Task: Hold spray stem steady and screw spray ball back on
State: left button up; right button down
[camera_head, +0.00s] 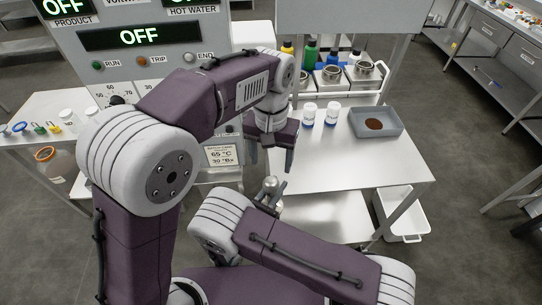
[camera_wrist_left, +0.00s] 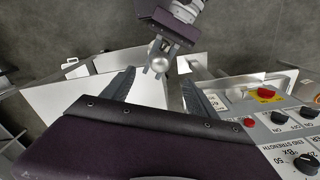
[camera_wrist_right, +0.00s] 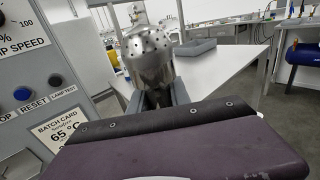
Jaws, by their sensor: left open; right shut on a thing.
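The spray ball (camera_head: 270,184) is a shiny metal piece with a domed, perforated top, seen large in the right wrist view (camera_wrist_right: 148,52). My right gripper (camera_wrist_right: 160,98) is shut on its lower part and holds it upright, in front of the table's near edge. My left gripper (camera_head: 271,160) is open and points down above the spray ball. In the left wrist view the ball (camera_wrist_left: 160,65) shows beyond and between the open left fingers, apart from them. I cannot make out a separate spray stem; the ball's lower part is hidden by the right fingers.
A steel table (camera_head: 345,165) stands just beyond the grippers, carrying a grey tray (camera_head: 362,122) with a brown disc and two white-capped jars (camera_head: 309,113). The control panel (camera_head: 140,65) rises close on the left. A white bin (camera_head: 404,222) sits below the table.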

pick_arm(q)
jog(key=shift+r, duration=0.55)
pick_arm(e)
jog(key=shift+a, duration=0.15)
pick_arm(q)
jog(key=s+a+f+n, duration=0.1)
jog(key=s+a+f, duration=0.2)
jog(key=a, duration=0.3)
jog(key=s+a+f+n, duration=0.2)
jog(key=a+f, duration=0.4)
jog(key=a, duration=0.1)
jog(key=s+a+f+n+t, duration=0.1)
jog(key=s+a+f, duration=0.2)
jog(key=a+f, duration=0.2)
jog(key=shift+s+a, duration=0.3)
jog(key=shift+a, duration=0.9)
jog(key=shift+f, duration=0.1)
